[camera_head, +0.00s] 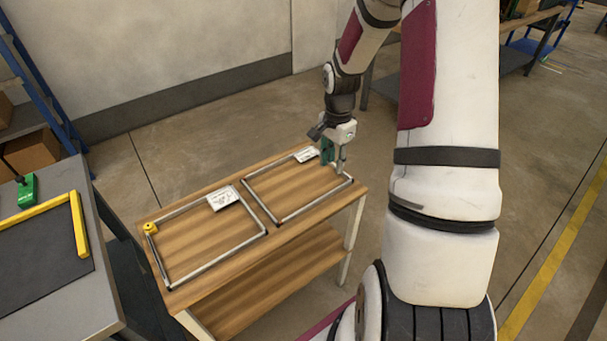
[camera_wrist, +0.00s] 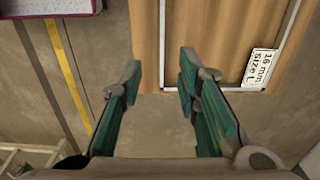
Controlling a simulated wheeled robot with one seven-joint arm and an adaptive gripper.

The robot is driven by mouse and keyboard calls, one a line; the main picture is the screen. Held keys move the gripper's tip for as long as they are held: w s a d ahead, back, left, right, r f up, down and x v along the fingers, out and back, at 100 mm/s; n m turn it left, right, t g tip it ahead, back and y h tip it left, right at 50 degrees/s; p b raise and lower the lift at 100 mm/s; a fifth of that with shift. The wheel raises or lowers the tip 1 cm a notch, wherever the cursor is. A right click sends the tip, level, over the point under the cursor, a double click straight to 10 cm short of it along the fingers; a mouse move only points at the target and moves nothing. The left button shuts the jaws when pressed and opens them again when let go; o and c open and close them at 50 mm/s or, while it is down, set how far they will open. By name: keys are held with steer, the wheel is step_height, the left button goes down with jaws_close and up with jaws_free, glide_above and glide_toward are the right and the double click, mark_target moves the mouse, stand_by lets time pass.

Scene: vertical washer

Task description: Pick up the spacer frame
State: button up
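Two thin grey rectangular spacer frames lie flat on a wooden table. The right frame (camera_head: 315,203) has a white label (camera_head: 306,155); in the wrist view its label (camera_wrist: 260,70) reads "16 mm Size L". The left frame (camera_head: 215,262) has a white label (camera_head: 223,198) too small to read. My gripper (camera_head: 334,167) is at the right end of the right frame. In the wrist view my gripper (camera_wrist: 160,72) is open, with green-padded fingers on both sides of one frame bar (camera_wrist: 163,40).
The wooden table (camera_head: 185,245) has a lower shelf (camera_head: 260,280). A yellow round object (camera_head: 150,228) sits at the left frame's corner. A grey workbench (camera_head: 60,290) at left carries a yellow angle edge (camera_head: 80,225) and a green tool (camera_head: 27,190).

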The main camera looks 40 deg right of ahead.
glide_above(329, 193)
steer(key=f, duration=0.7)
steer(key=shift+s, duration=0.25)
steer(key=f, duration=0.5)
steer(key=shift+w+a, duration=0.15)
steer(key=shift+w, duration=0.05)
jaws_close()
